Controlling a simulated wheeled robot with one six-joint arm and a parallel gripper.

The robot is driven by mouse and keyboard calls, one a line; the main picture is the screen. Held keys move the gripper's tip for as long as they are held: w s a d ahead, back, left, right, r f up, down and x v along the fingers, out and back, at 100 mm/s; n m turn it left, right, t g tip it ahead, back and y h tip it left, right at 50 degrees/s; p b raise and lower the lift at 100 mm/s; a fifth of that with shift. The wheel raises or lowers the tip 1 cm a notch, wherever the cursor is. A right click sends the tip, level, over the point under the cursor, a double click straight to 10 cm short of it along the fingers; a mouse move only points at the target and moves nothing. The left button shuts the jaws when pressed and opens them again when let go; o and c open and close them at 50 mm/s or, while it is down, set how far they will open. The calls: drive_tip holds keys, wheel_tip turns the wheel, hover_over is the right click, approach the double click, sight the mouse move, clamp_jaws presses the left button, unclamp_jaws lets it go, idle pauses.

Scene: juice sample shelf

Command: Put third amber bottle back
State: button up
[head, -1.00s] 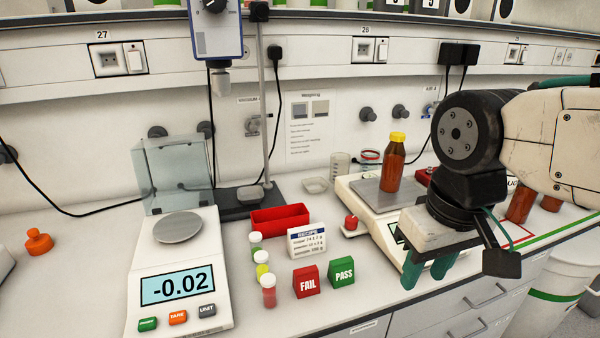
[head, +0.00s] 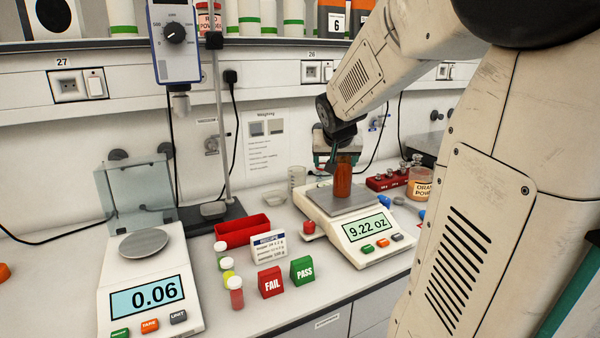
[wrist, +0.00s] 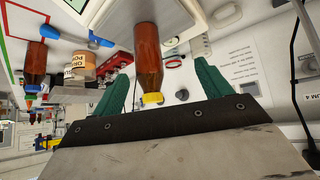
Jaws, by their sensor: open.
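An amber bottle (head: 343,180) stands upright on the pan of the right-hand scale (head: 372,228), whose display reads 9.22 oz. My gripper (head: 339,157) is open and pointing down at the bottle's top, with its green fingers at either side of it. The yellow cap is hidden by the gripper in the head view. In the wrist view the bottle (wrist: 147,50) and its yellow cap (wrist: 153,99) show between the spread fingers (wrist: 160,72). Another amber bottle (wrist: 36,62) stands apart at the left of the wrist view, near a red outline on the bench.
An orange powder jar (head: 422,184) and a red weight block (head: 388,180) stand right of the scale. My arm hides the bench's right side.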

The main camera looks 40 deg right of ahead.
sight(343, 163)
drive_tip(key=shift+m+t+h, duration=0.3)
drive_tip(key=shift+m+h, duration=0.1)
drive_tip(key=d, duration=0.2)
drive_tip(key=w+d, duration=0.1)
drive_tip(key=d, duration=0.2)
drive_tip(key=shift+w+d+f, duration=0.3)
drive_tip(key=shift+w+f, duration=0.05)
drive_tip(key=shift+f, duration=0.05)
drive_tip(key=x, duration=0.7)
drive_tip(key=shift+d+r, duration=0.2)
drive_tip(key=shift+r, duration=0.05)
drive_tip(key=c, duration=1.3)
drive_tip(key=shift+r, duration=0.15)
